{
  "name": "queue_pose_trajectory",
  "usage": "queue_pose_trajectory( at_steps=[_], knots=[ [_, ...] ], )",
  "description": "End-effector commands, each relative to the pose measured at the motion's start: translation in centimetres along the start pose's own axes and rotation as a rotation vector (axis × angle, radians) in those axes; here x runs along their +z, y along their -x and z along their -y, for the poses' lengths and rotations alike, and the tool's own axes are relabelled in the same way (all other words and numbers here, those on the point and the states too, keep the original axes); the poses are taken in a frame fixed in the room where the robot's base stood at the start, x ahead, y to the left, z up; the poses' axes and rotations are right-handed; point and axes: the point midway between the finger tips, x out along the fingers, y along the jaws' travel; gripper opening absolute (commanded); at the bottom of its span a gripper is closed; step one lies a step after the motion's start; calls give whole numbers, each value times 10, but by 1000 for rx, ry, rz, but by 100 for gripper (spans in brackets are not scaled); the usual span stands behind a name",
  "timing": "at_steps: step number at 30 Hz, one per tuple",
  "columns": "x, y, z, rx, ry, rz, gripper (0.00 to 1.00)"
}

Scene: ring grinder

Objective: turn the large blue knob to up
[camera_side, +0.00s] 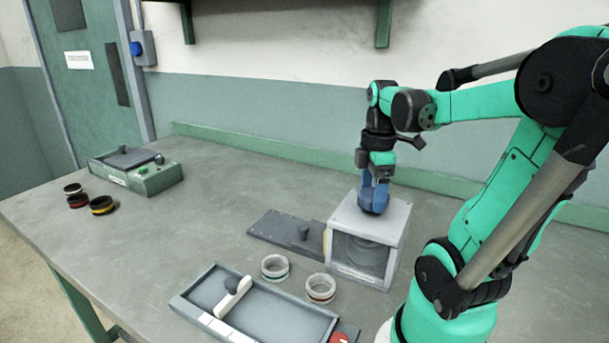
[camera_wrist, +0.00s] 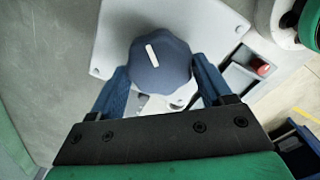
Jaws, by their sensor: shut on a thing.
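The large blue knob (camera_wrist: 160,66) sits on top of the light grey box (camera_side: 399,216) and shows from above in the wrist view. It has a scalloped edge and a white line, which runs nearly upright in that picture, its top tilted a little left. My gripper (camera_side: 374,185) points straight down over the box, its blue fingers around the knob. In the wrist view the fingers lie on the knob's left and right sides, and my gripper is shut on it. In the side view the fingers mostly hide the knob.
A dark plate (camera_side: 275,229) with a peg adjoins the box's left side. Two rings (camera_side: 275,267) (camera_side: 320,288) and a grey tray (camera_side: 190,301) with a white handle lie in front. A green control box (camera_side: 150,181) and several dark rings (camera_side: 78,201) are at far left. The mid-left table is clear.

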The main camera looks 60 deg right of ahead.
Motion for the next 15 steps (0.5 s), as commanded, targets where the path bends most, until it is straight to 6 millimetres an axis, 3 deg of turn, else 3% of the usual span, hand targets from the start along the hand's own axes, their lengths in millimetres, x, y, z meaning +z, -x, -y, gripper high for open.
queue_pose_trajectory(
  at_steps=[15],
  knots=[
    [0,0,1,-1,477,0,20]
  ],
)
